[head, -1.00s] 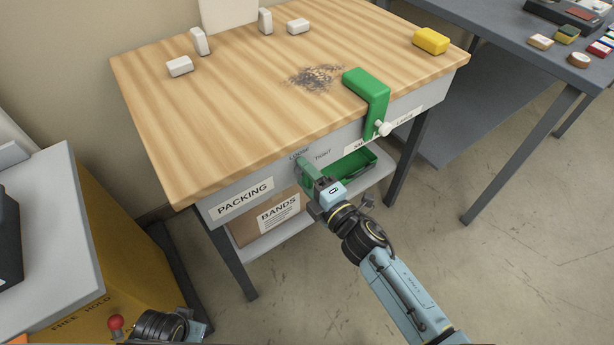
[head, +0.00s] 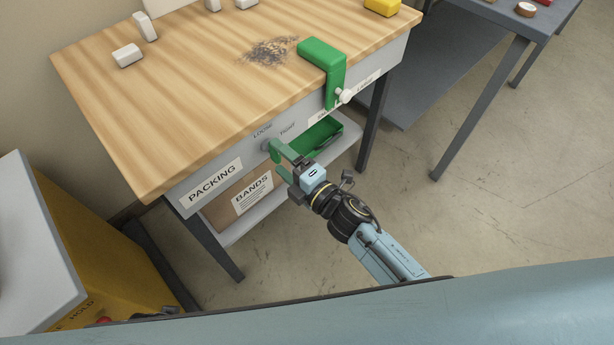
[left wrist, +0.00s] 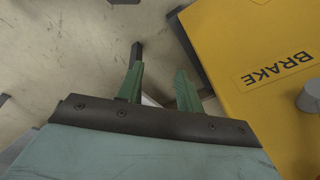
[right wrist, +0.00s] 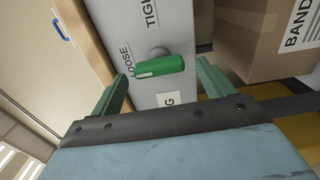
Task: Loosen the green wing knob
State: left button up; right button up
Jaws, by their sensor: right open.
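The green wing knob (right wrist: 160,66) sits on a grey hub on the bench's front panel, in the right wrist view. Its wing lies roughly across the picture, by the words LOOSE and TIGHT. My right gripper (head: 277,157) is open and empty in front of the knob. In the right wrist view its two green fingers show on either side of the knob, apart from it; depth is hard to judge. In the head view the fingers partly hide the knob. My left gripper (left wrist: 160,87) is open and empty in the left wrist view, away from the bench.
A green clamp (head: 335,75) with a white knob hangs over the bench edge (head: 150,110). A green tray (head: 320,138) and a box labelled BANDS (head: 235,202) are below. A yellow cabinet (left wrist: 265,50) is beside my left gripper. Floor at right is open.

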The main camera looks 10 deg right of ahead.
pick_arm(q)
jog(key=s+f, duration=0.1)
jog(key=s+f+p, duration=0.1)
jog(key=f, duration=0.1)
jog(key=shift+s+a+f, duration=0.1)
jog(key=shift+s+a, duration=0.1)
jog(key=shift+s, duration=0.1)
pick_arm(e)
jog(key=v, duration=1)
jog(key=shift+s, duration=0.15)
